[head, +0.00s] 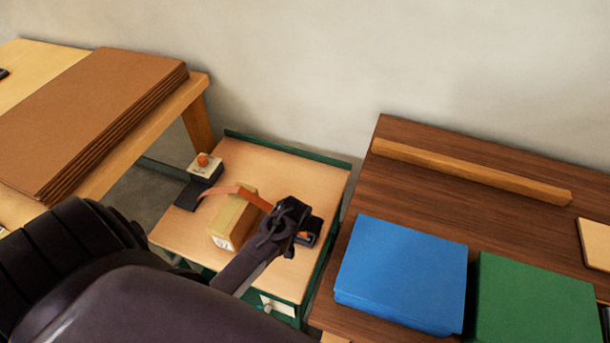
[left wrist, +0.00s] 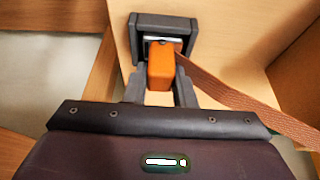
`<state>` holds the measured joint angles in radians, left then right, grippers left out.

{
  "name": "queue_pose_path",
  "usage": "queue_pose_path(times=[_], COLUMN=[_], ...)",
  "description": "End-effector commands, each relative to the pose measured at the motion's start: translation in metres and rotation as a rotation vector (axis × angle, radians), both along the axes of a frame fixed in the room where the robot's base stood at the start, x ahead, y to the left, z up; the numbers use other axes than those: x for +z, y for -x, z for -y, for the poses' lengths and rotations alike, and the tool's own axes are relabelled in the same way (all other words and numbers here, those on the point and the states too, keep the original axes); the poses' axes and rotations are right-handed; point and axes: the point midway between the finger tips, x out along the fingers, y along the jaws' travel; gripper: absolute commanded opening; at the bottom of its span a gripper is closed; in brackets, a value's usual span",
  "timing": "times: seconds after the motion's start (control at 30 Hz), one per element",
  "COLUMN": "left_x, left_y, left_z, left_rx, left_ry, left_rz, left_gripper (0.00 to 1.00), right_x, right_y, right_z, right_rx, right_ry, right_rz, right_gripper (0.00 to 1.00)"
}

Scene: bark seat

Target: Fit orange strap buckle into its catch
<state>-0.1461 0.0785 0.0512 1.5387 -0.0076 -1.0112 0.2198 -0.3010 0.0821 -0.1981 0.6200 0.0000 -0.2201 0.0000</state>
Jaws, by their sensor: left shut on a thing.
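The orange buckle (left wrist: 165,68) sits at the end of the orange strap (head: 232,190). In the left wrist view the strap (left wrist: 225,90) runs off to the lower right. My left gripper (left wrist: 160,78) is shut on the buckle, one finger on each side. It also shows in the head view (head: 288,218), over the right side of the small table. The dark grey catch (left wrist: 163,22) is directly beyond the buckle. The buckle's front is at the catch's mouth; how deep it sits is hard to tell. In the head view my gripper partly hides the catch (head: 314,226). My right gripper is not in view.
The strap crosses a cardboard box (head: 229,224) on the small table (head: 262,163). A pale box with an orange button (head: 203,166) stands at its back left. Blue (head: 403,270) and green (head: 535,305) blocks lie on the right bench; brown boards (head: 90,115) are stacked left.

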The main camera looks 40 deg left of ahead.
Motion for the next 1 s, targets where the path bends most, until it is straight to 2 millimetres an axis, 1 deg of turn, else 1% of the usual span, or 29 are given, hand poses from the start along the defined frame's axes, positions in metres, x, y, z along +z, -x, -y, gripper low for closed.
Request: queue_pose_path(times=[0.13, 0.37, 0.4, 0.53, 0.83, 0.93, 1.0], left_x=[0.001, -0.006, -0.006, -0.006, -0.005, 0.003, 0.011], left_y=[0.0, 0.0, 0.0, 0.0, 0.0, 0.0, 0.004], left_z=[0.0, 0.0, 0.0, 0.0, 0.0, 0.0, 0.001], left_rx=[0.0, 0.0, 0.0, 0.0, 0.0, 0.0, 0.0], left_ry=[0.0, 0.0, 0.0, 0.0, 0.0, 0.0, 0.0], left_rz=[0.001, 0.001, 0.0, 0.0, 0.0, 0.001, 0.001], left_gripper=[0.0, 0.0, 0.27, 0.44, 0.45, 0.45, 0.45], right_x=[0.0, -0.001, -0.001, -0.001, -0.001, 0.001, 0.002], right_y=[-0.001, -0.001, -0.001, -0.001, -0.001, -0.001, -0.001], right_z=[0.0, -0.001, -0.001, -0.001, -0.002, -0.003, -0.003], right_rx=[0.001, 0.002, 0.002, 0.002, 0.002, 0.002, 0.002], right_ry=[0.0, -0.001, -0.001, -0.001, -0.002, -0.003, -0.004], right_rz=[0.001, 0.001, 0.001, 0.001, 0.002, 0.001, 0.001], right_gripper=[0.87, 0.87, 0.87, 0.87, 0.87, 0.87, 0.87])
